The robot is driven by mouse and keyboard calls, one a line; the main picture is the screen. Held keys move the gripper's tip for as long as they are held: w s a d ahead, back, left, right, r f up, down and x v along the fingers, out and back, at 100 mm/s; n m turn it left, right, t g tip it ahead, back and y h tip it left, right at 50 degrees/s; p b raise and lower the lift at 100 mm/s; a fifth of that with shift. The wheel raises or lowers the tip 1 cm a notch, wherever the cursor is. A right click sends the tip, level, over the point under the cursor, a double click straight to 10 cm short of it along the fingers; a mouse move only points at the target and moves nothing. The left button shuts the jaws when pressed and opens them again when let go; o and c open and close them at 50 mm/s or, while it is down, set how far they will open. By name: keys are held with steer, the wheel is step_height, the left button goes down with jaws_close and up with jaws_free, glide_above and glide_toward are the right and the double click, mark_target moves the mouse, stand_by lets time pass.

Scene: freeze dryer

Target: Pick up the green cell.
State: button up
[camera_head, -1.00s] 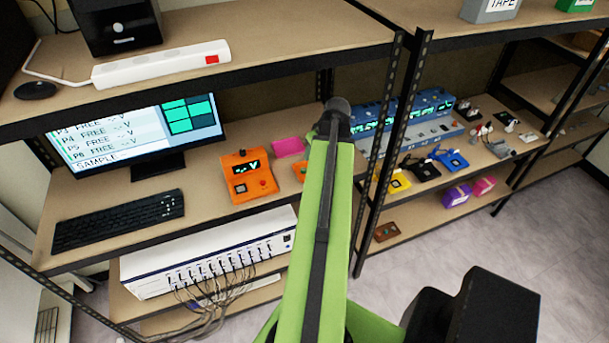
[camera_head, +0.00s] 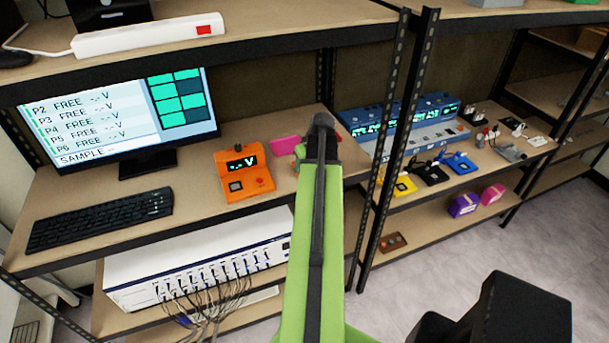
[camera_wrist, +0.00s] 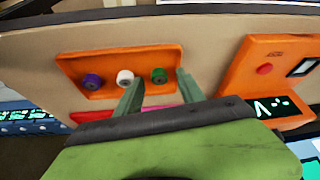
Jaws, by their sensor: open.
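The green cell (camera_wrist: 159,75) is a small upright cylinder with a dark centre, the rightmost of three cells in a shallow orange tray (camera_wrist: 98,91) in the wrist view. A white cell (camera_wrist: 125,77) stands to its left and a purple cell (camera_wrist: 92,81) at the far left. My gripper (camera_wrist: 158,79) is open and empty, its two pale green fingers pointing at the green cell, one tip to each side of it in the picture. I cannot tell how far the tips are from it. In the head view my arm hides most of the tray area.
An orange meter (camera_head: 244,172) stands left of my arm, beside a pink pad (camera_head: 286,144). A keyboard (camera_head: 100,218) and monitor (camera_head: 120,120) are further left. A black shelf post (camera_head: 394,150) stands close on the right. The upper shelf (camera_head: 270,35) overhangs the back.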

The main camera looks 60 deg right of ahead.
steer(key=shift+s+f, duration=0.1)
steer(key=shift+s, duration=0.05)
steer(key=shift+f, duration=0.1)
steer(key=shift+c, duration=0.4)
steer(key=shift+a, duration=0.1)
jaws_close()
steer(key=shift+d+r+p, duration=0.35)
steer(key=shift+r+p, duration=0.4)
steer(key=shift+p, duration=0.2)
steer(key=r+p, duration=0.3)
steer(key=r, duration=0.1)
steer(key=shift+s+d+p, duration=0.25)
steer(key=shift+d+p, duration=0.1)
steer(key=shift+p, duration=0.05)
steer(key=s+d+r+p, duration=0.5)
steer(key=s+d, duration=0.2)
steer(key=shift+s+r+p, duration=0.2)
steer(key=shift+s+p, duration=0.1)
